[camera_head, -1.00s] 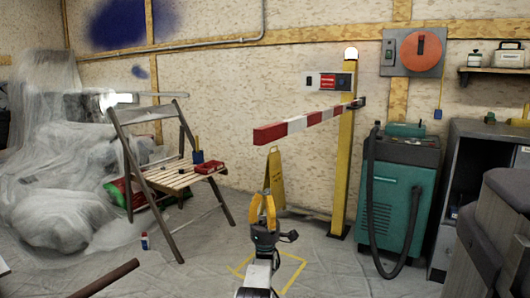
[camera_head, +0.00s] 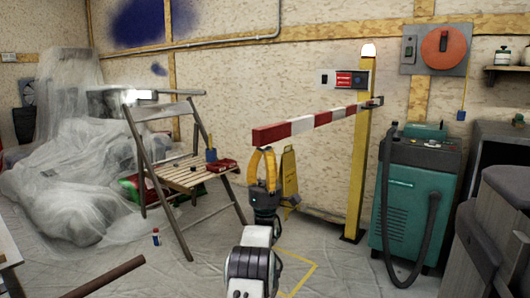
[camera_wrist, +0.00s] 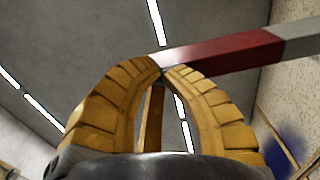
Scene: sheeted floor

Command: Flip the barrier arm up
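The red-and-white striped barrier arm (camera_head: 318,120) lies nearly level, fixed at its right end to a yellow post (camera_head: 358,155). Its free red end points left, towards me. The red end of the barrier arm (camera_wrist: 215,55) shows just past the tips there. I cannot tell whether they touch it.
A teal machine (camera_head: 415,190) with a black hose stands right of the post. A wooden folding chair (camera_head: 180,178) with small items is at left, and a yellow floor sign (camera_head: 290,175) stands behind my gripper.

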